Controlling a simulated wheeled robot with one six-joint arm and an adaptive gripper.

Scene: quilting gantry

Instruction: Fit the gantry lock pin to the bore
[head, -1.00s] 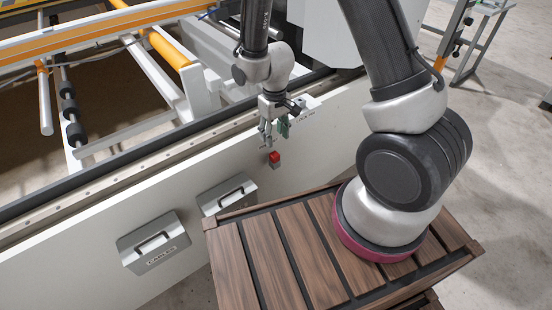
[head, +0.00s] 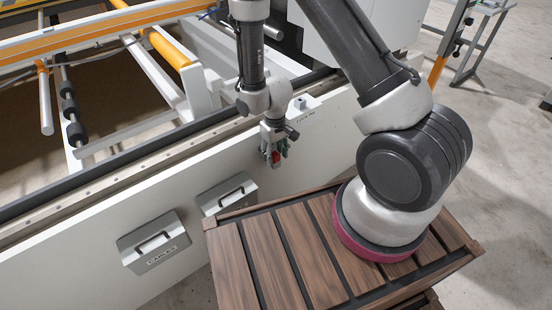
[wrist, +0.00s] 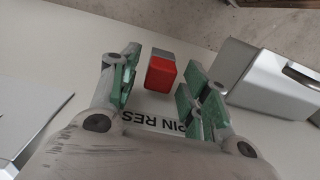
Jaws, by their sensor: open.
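The lock pin's red block-like end (head: 275,157) shows at the white side panel of the gantry, with a grey part against it. In the wrist view the red end (wrist: 160,76) sits between the two green-padded fingers, with a visible gap on each side. My gripper (head: 273,154) is open around or just in front of it; the exact depth is unclear. The pin's shank is not visible.
A "PIN RES..." label (wrist: 155,123) is partly covered by my gripper. Two grey handled boxes, one marked CABLES (head: 153,243), stick out from the panel at left. A slatted wooden platform (head: 285,260) lies below. Rails and rollers fill the back left.

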